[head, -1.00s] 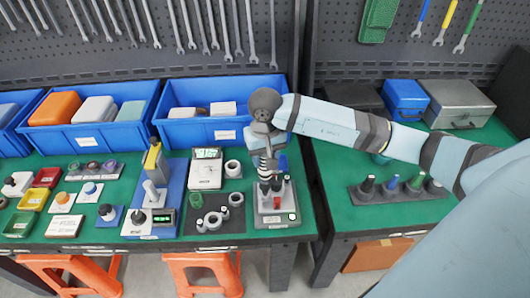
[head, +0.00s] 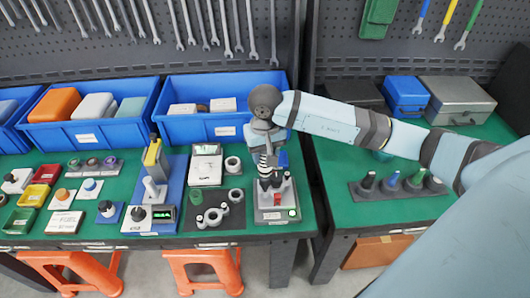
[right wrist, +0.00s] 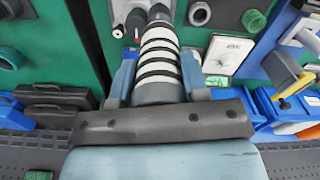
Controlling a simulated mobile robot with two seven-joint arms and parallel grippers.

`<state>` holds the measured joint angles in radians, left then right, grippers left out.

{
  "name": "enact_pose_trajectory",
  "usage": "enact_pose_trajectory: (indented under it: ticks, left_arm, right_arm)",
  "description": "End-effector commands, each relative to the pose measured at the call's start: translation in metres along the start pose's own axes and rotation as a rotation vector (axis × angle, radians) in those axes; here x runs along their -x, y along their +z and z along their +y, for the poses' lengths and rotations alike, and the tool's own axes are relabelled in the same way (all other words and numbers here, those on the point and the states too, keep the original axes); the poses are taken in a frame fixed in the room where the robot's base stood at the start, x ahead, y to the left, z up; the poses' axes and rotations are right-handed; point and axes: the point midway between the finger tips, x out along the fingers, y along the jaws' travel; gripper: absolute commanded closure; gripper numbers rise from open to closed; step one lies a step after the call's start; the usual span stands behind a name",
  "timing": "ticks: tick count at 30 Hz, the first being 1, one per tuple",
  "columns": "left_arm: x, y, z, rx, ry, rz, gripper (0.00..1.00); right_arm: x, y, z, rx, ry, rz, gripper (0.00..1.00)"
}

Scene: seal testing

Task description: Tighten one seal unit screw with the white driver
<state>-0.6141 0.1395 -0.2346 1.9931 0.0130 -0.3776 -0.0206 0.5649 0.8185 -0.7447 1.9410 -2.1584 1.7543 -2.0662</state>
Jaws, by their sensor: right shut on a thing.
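My right gripper (head: 266,156) points down over the seal unit (head: 268,217) near the table's right edge. It is shut on the white driver (right wrist: 158,62), whose shaft or handle shows white and black bands in the right wrist view. The driver stands about upright between the two light blue fingers. The seal unit is a grey block with dark posts, a red part and a green button. The driver's lower end is close over the dark posts; whether it touches a screw cannot be told. My left gripper is not in view.
A dark mat (head: 232,222) with grey rings lies left of the unit. A white device (head: 205,170) and blue bins (head: 165,134) stand behind and left. A dark rack (head: 415,190) with coloured pegs stands on the right table, across a gap.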

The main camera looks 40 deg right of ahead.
Motion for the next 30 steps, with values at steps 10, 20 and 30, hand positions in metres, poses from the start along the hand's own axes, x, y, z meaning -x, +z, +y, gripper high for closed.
enact_pose_trajectory:
  ticks: [10, 20, 30]
  left_arm:
    - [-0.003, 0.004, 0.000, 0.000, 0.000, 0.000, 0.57]
    - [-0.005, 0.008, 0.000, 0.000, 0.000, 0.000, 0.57]
    - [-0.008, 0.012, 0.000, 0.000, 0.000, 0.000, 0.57]
  right_arm:
    - [-0.004, 0.000, 0.000, 0.000, -0.001, 0.002, 0.87]
    - [-0.009, 0.000, 0.000, 0.000, -0.001, 0.002, 0.87]
    - [-0.013, 0.000, 0.000, 0.000, -0.001, 0.001, 0.87]
